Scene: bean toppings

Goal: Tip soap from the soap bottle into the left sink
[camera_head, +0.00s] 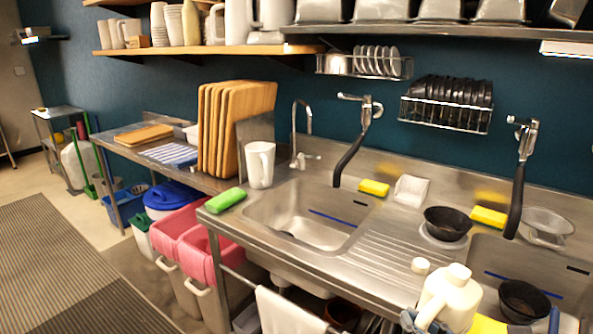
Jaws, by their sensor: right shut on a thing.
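The cream soap bottle (452,293) with a white cap is at the bottom of the view, right of centre, in front of the ribbed drainboard. My right gripper (424,323) shows only in part at its lower left, shut on the bottle; the bottle's lower part is cut off by the frame edge. The bottle looks about upright. The left sink (275,213) is a steel basin to the bottle's upper left, apart from it. A dark blue line runs along its wall. My left gripper is not in view.
A grey tap (307,130) and a black spray hose (348,158) hang by the left sink. A green sponge (226,200) lies on its left rim. A small white round thing (420,265) and a black bowl (447,223) stand near the drainboard (380,246), which is mostly clear.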

